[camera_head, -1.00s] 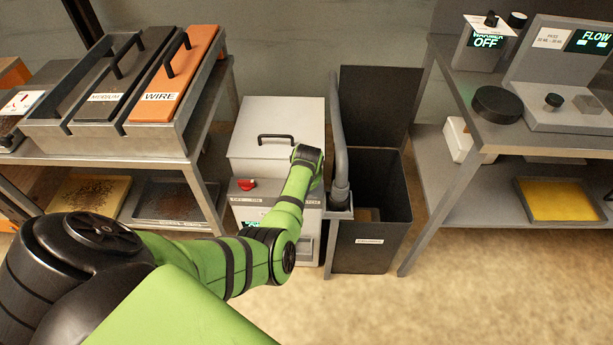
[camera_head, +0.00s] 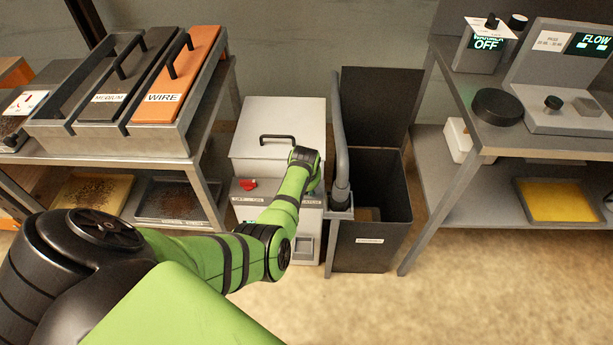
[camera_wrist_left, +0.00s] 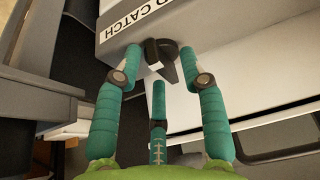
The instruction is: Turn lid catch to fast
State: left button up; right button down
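The lid catch is a dark knob (camera_wrist_left: 162,50) with a pale patch on its lower side, on the front of the grey cleaner box (camera_head: 278,135). The "LID CATCH" label (camera_wrist_left: 112,28), partly cut off, shows beside it in the left wrist view. My left gripper (camera_wrist_left: 162,62) has three teal fingers spread, two on either side of the knob and one below it. The knob lies between the upper fingertips; I cannot tell whether they touch it. In the head view, my left arm hides the gripper and the catch.
A red knob (camera_head: 248,184) sits at the left of the box front. A grey hose (camera_head: 341,150) and dark open bin (camera_head: 370,245) stand close on the right. A tray rack bench (camera_head: 110,150) is left, another bench (camera_head: 480,140) right. The floor in front is clear.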

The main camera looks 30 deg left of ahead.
pick_arm(q)
jog(key=shift+r, duration=0.15)
jog(key=v, duration=1.1)
jog(key=shift+s+d+r, duration=0.15)
jog(key=shift+r, duration=0.15)
